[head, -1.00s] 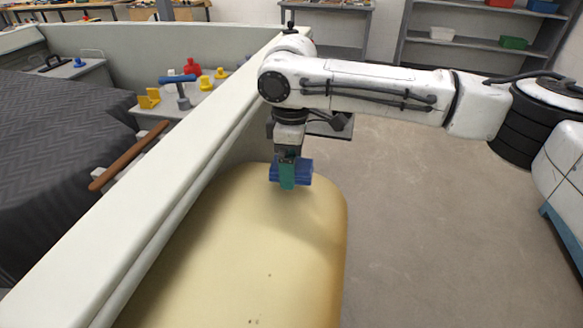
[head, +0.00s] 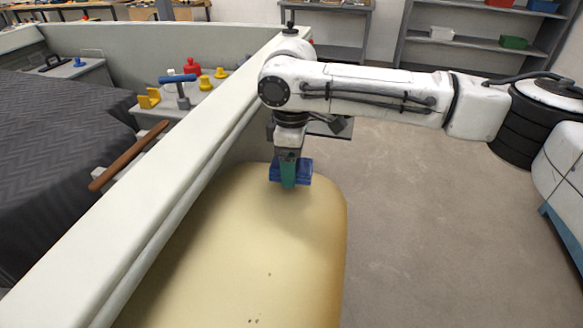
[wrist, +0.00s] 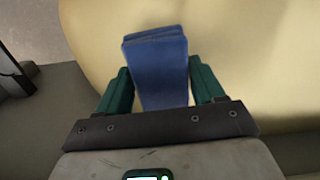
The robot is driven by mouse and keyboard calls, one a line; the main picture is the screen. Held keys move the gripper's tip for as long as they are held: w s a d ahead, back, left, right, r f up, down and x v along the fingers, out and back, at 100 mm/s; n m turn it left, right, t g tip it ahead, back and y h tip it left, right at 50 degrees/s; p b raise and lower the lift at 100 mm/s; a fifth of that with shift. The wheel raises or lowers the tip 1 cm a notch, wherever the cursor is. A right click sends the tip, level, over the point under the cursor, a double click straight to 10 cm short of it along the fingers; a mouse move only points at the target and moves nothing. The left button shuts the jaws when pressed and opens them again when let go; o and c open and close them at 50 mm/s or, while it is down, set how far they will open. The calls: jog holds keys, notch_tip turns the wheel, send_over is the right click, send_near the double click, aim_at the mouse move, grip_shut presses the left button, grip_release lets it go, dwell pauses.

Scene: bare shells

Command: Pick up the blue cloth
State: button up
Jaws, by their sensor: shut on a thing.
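The blue cloth (head: 304,170) is a folded blue block at the far end of the cream padded surface (head: 240,260). My gripper (head: 288,180), with green fingers, points down at it. In the wrist view the cloth (wrist: 158,75) lies between the two green fingers (wrist: 160,88), which are shut on it from both sides. The head view does not clearly show whether the cloth's underside touches the cream surface. The near finger hides part of the cloth there.
A pale wall edge (head: 150,190) runs along the left of the cream surface. Beyond it are a dark quilted cover (head: 60,150), a brown handle (head: 130,155) and several coloured fittings, one of them a blue-topped lever (head: 182,90). Open floor (head: 430,220) lies to the right. Shelves (head: 470,40) stand behind.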

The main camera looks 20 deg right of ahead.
jog(key=shift+r, duration=0.55)
jog(key=s+a+r, duration=0.2)
jog(key=s+r, duration=0.4)
jog(key=s+a+r, duration=0.3)
jog(key=s+r, duration=0.3)
jog(key=s, duration=0.1)
jog(key=shift+a+b, duration=0.25)
jog(key=shift+b, duration=0.2)
jog(key=shift+w, duration=0.1)
